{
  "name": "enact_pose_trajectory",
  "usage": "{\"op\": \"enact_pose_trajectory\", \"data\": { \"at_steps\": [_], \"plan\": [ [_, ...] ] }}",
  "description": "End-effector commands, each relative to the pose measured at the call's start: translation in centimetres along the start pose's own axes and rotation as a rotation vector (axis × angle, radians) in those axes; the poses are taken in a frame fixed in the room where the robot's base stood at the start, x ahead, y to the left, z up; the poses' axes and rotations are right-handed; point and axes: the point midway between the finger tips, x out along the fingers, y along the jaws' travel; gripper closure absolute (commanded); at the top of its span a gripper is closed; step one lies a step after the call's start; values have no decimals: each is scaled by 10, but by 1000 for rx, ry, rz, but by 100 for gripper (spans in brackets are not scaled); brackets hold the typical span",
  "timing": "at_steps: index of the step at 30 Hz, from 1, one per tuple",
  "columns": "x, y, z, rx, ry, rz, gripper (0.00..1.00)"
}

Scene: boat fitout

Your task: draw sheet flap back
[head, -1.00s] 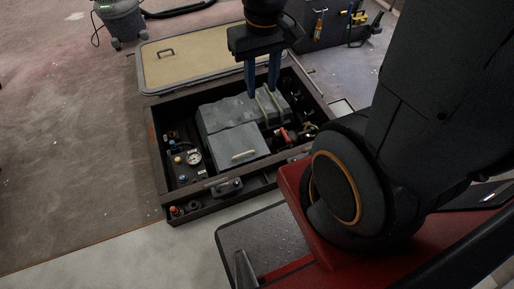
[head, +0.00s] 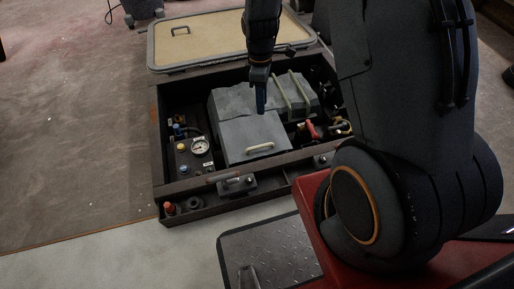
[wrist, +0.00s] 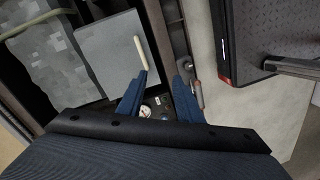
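The grey sheet (head: 238,98) lies over a bulky shape in the open floor well. Its flat front flap (head: 250,131) lies down and carries a cream bar handle (head: 260,148). In the wrist view the flap (wrist: 108,58) is at upper left, with the handle (wrist: 140,50) along its right edge. My gripper (head: 261,108) is above the flap, with its fingers overlapping in the head view. In the wrist view my gripper (wrist: 162,76) is open, with nothing between its fingers. The left fingertip overlaps the handle's lower end; I cannot tell whether they touch.
The well's dark rim (head: 240,175) surrounds the sheet. A gauge (head: 199,147) and fittings lie left of the flap; red parts (head: 310,131) lie right. A tan hatch lid (head: 228,38) lies beyond. Open floor is at left.

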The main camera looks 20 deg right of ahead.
Motion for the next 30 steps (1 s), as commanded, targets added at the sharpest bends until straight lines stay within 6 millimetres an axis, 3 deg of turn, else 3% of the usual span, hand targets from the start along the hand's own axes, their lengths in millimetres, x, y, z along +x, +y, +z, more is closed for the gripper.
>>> {"op": "enact_pose_trajectory", "data": {
  "at_steps": [1, 6, 12, 23, 30],
  "plan": [
    [39, 14, -7, -54, -5, -11, 68],
    [121, 43, -21, -240, -13, -35, 68],
    [186, 62, -31, -393, -15, -55, 68],
    [218, 67, -33, -452, -15, -61, 68],
    [253, 65, -32, -451, -16, -63, 68]
  ]
}}
